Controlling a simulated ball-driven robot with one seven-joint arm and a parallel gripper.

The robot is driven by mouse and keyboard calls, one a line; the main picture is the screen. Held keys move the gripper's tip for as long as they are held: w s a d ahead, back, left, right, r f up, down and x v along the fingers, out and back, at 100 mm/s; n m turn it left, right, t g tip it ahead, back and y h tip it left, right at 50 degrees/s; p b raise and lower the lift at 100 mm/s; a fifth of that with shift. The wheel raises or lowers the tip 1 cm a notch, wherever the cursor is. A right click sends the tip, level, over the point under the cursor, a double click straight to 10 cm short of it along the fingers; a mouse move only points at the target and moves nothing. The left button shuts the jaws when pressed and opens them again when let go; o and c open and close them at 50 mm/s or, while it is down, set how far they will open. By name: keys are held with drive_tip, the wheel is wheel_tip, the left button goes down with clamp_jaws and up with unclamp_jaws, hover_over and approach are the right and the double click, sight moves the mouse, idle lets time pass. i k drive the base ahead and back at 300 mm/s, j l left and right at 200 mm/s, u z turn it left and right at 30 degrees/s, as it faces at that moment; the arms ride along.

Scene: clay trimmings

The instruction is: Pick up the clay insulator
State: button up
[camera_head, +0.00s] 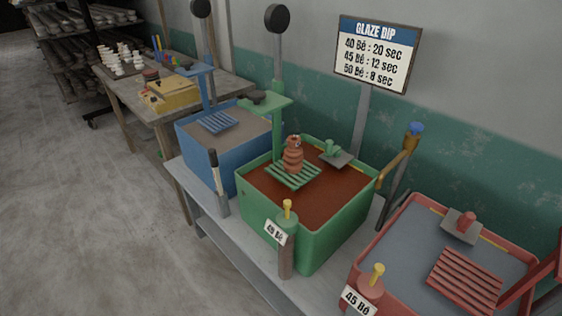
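A reddish-brown ribbed clay insulator (292,157) stands upright on a green slatted rack (293,175) in the green tank (262,216). The tank holds dark red-brown liquid, and the rack sits at or just above its surface. My gripper is not in view, so I cannot see whether it is open or shut.
A blue tank (205,160) stands to the left and a red tank (399,233) to the right, each with a slatted rack. A green post (277,125) rises behind the insulator. A yellow-topped hydrometer (287,225) stands in front. Open floor (80,220) lies left.

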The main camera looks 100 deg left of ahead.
sight(293, 156)
drive_tip(key=k+u, duration=0.1)
drive_tip(key=u, duration=0.3)
drive_tip(key=k+l+u, duration=0.1)
drive_tip(key=u, duration=0.3)
drive_tip(key=k+u, duration=0.1)
drive_tip(key=u, duration=0.3)
